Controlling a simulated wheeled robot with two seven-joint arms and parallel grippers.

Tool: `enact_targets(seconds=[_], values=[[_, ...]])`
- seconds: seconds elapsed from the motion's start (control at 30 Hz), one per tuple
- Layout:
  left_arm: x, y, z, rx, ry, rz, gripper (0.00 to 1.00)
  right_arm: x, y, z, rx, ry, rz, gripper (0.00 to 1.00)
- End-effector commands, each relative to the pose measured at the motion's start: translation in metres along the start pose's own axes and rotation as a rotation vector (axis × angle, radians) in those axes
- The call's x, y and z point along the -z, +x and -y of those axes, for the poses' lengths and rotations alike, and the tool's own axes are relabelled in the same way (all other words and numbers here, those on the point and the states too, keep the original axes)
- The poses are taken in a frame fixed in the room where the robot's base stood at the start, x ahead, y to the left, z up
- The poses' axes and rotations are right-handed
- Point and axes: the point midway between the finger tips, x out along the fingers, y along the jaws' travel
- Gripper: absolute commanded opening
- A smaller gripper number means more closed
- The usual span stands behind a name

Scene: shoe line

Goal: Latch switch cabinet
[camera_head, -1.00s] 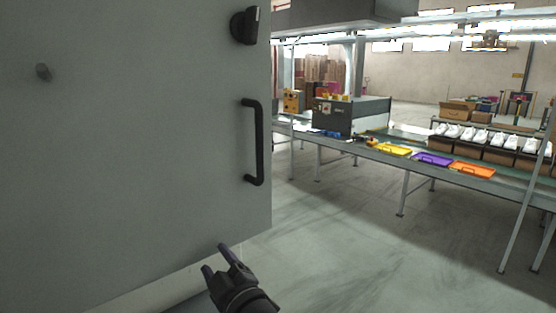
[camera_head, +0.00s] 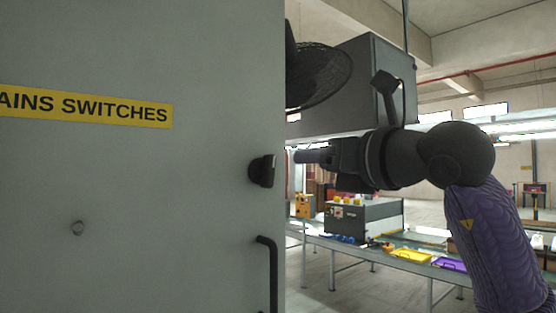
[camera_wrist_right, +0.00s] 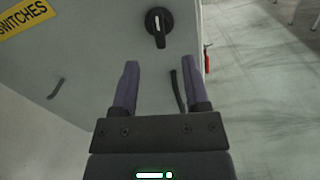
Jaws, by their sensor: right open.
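The grey switch cabinet (camera_head: 130,220) fills the left of the head view, with a yellow label (camera_head: 85,105) on its front. A black rotary latch knob (camera_head: 262,171) sits near the front's right edge, above a black bar handle (camera_head: 269,272). In the right wrist view the knob (camera_wrist_right: 158,24) lies beyond the fingertips, its narrow grip pointing down. My right gripper (camera_head: 308,156) is just right of the knob in the head view. In the wrist view its fingers (camera_wrist_right: 160,62) are apart and empty, not touching the knob. My left gripper is out of view.
A conveyor line (camera_head: 350,250) with a dark machine box (camera_head: 362,218) and yellow and purple trays (camera_head: 412,255) runs behind on the right. A fan (camera_head: 322,75) and a large grey box (camera_head: 350,85) are above. Open floor lies right of the cabinet in the wrist view.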

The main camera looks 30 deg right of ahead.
Motion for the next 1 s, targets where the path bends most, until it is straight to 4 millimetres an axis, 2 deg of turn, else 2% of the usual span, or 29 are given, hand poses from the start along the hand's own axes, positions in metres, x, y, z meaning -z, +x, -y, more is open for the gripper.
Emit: enact_targets(seconds=[0.3, 0.4, 0.53, 0.73, 0.77, 1.0], values=[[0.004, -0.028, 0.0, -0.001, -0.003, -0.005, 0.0, -0.002, 0.071, -0.003, -0.005, 0.0, -0.006, 0.59], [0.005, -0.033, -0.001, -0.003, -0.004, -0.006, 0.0, -0.002, 0.086, -0.003, -0.005, 0.0, -0.005, 0.59], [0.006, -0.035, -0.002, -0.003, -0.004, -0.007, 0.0, 0.001, 0.094, -0.002, -0.005, -0.002, -0.003, 0.59], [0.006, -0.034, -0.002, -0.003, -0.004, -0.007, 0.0, 0.002, 0.095, -0.002, -0.006, -0.002, -0.003, 0.59], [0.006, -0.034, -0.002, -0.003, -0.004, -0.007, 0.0, 0.002, 0.095, -0.002, -0.006, -0.002, -0.003, 0.55], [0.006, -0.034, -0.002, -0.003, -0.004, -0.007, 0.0, 0.002, 0.095, -0.002, -0.006, -0.002, -0.003, 0.04]])
